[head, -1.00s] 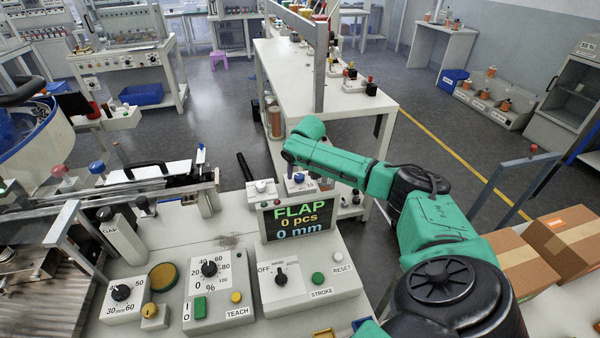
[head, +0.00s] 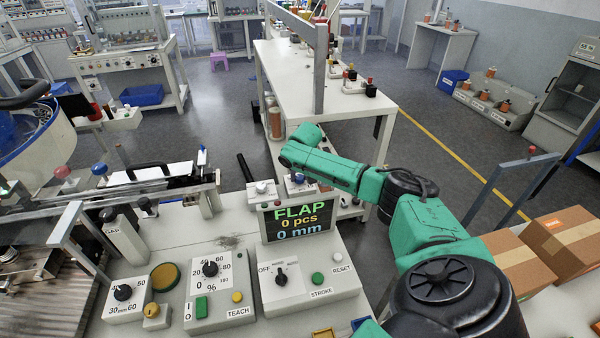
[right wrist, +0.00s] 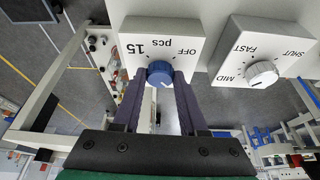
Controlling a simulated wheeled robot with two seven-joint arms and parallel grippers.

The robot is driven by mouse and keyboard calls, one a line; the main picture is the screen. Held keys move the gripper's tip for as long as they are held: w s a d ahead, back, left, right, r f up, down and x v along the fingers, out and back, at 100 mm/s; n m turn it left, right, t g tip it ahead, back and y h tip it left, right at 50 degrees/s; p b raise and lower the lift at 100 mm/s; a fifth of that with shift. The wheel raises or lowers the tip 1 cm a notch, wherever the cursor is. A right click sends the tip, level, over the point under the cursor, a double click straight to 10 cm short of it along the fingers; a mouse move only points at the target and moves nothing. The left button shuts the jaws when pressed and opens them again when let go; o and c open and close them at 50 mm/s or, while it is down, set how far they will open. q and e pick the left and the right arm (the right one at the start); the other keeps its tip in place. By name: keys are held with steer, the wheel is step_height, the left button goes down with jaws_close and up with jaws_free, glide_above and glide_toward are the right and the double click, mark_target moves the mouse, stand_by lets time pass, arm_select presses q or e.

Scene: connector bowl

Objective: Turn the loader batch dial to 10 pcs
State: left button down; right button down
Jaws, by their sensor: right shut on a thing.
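The batch dial is a blue knob (right wrist: 160,74) on a white box (right wrist: 165,38) marked "OFF", "15" and "pcs", upside down in the right wrist view. My right gripper (right wrist: 160,82) has its two dark fingers on either side of the knob, shut on it. Where the knob points cannot be made out. In the head view the blue knob (head: 298,179) shows small, below the end of my green right arm, behind the display (head: 297,221). The display reads "FLAP", "0 pcs", "0 mm". My left gripper is not in view.
A white knob (right wrist: 262,74) marked "MID", "FAST" and "SHUT" sits beside the dial. In front of the display is a panel with a black selector (head: 281,280) and green button (head: 318,278). Cardboard boxes (head: 562,240) stand at right.

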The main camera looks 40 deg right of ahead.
steer(key=shift+a+r+m+g+p, duration=0.15)
steer(key=shift+m+g+p, duration=0.15)
steer(key=shift+m+p, duration=0.65)
steer(key=shift+w+m+g+h+p, duration=0.1)
steer(key=shift+m+g+h+p, duration=0.35)
steer(key=shift+m, duration=0.3)
steer(key=shift+w+a+f+m+h, duration=0.1)
steer(key=shift+f+m+h, duration=0.15)
steer(key=shift+m, duration=0.75)
steer(key=shift+f+m+g+b, duration=0.1)
steer(key=shift+m+g+b, duration=0.35)
steer(key=shift+m+b, duration=0.4)
steer(key=m+b, duration=0.1)
steer(key=b, duration=0.2)
steer(key=m+g+b, duration=0.1)
steer(key=m+b, duration=0.1)
steer(key=b, duration=0.2)
steer(key=m+b, duration=0.2)
steer(key=b, duration=0.1)
steer(key=shift+w+g+h, duration=0.25)
steer(key=shift+g+h, duration=0.05)
steer(key=shift+g, duration=0.1)
steer(key=shift+r+m+b, duration=0.2)
steer(key=shift+m+b, duration=0.15)
steer(key=shift+b, duration=0.85)
steer(key=shift+r, duration=0.1)
steer(key=shift+c, duration=2.2)
jaws_free()
